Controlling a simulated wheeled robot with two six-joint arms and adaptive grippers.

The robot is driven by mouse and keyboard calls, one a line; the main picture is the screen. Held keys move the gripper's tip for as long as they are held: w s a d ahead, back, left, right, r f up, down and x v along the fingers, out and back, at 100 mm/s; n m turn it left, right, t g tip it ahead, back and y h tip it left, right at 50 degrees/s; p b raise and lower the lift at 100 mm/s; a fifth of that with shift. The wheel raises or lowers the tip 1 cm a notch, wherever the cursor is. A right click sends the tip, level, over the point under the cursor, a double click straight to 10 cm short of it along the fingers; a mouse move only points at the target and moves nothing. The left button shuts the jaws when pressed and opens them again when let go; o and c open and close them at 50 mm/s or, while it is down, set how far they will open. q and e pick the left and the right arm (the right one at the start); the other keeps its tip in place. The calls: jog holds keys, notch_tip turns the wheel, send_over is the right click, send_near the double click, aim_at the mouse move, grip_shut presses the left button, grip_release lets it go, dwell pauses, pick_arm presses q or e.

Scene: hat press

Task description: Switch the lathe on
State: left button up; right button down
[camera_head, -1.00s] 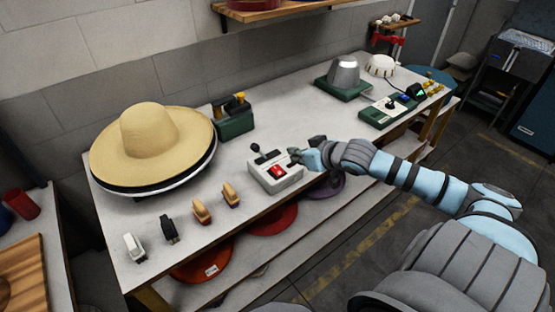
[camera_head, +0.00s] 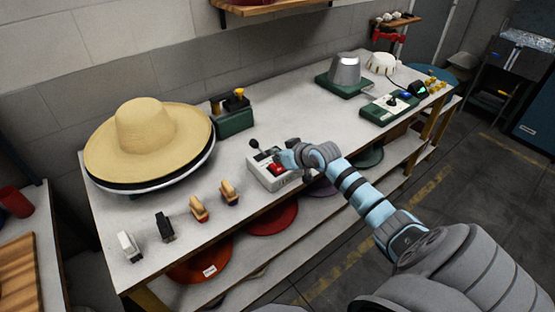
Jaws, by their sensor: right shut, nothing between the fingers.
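A white control box (camera_head: 266,181) with a red rocker switch (camera_head: 277,169) and a small black lever (camera_head: 255,144) sits near the front edge of the workbench. My right gripper (camera_head: 280,157) is shut and empty, over the box's right rear part and close to the red switch. I cannot tell whether it touches the box. A straw hat (camera_head: 147,128) sits on a dark, round, light-rimmed base at the bench's left, which may be the lathe. My left gripper is not in view.
Several small brushes or blocks, such as a tan one (camera_head: 199,209), stand along the front left of the bench (camera_head: 330,118). A green machine (camera_head: 233,117) stands behind the box. A grey form (camera_head: 345,70) and a second control box (camera_head: 386,108) stand further right.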

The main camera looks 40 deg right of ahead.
jog(key=shift+f, duration=0.6)
jog(key=shift+w+f, duration=0.1)
